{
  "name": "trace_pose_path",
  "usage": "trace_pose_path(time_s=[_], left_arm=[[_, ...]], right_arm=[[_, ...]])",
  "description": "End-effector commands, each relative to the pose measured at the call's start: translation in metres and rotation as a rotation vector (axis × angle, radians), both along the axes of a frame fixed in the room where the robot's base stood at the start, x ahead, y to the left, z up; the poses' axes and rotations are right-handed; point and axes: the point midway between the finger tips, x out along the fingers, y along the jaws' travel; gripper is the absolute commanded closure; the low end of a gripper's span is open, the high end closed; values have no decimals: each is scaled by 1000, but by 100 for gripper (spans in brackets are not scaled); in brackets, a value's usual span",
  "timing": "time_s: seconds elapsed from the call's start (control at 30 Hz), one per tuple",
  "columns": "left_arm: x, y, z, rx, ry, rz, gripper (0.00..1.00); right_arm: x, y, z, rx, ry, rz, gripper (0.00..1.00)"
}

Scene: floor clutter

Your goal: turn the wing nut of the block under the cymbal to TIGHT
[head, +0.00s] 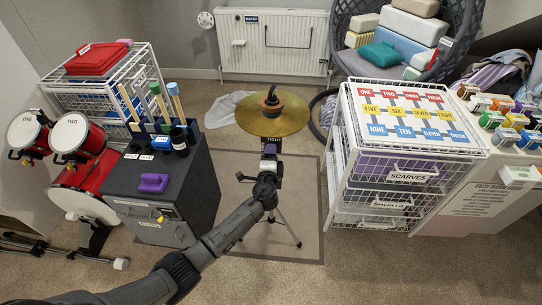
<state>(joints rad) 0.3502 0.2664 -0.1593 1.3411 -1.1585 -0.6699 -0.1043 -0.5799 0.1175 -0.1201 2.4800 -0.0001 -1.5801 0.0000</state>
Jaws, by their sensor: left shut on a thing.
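The brass cymbal (254,116) sits level on top of a thin stand with tripod legs (287,228). Under the cymbal is a small dark block (273,141) with a label that seems to read TIGHT. My left arm comes in from the lower left, and my left gripper (269,160) is at the front of the block, just below the cymbal. It is shut on the wing nut, which its fingers mostly hide. Which way the nut points is too small to tell. My right gripper is not in view.
A dark cabinet (190,199) with a purple item (153,183) on top stands left of the stand, near red drums (77,134). A white wire drawer unit (336,165) labelled SCARVES stands to the right. A radiator (284,42) is behind. The brown mat (255,245) around the stand is mostly clear.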

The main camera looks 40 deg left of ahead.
Motion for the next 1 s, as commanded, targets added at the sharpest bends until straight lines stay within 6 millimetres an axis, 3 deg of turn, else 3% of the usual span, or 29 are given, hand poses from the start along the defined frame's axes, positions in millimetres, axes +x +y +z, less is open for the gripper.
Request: trace_pose_path(time_s=[0.13, 0.17, 0.4, 0.77, 1.0], left_arm=[[0, 0, 0, 0, 0, -1, 64], [0, 0, 0, -1, -1, -1, 38], [0, 0, 0, -1, -1, 0, 15], [-7, -4, 0, -2, 1, -1, 15], [-42, -27, 1, -4, 1, -2, 15]], right_arm=[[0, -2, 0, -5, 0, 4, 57], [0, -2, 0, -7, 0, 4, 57], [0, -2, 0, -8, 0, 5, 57], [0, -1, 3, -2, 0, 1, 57], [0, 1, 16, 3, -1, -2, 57]])
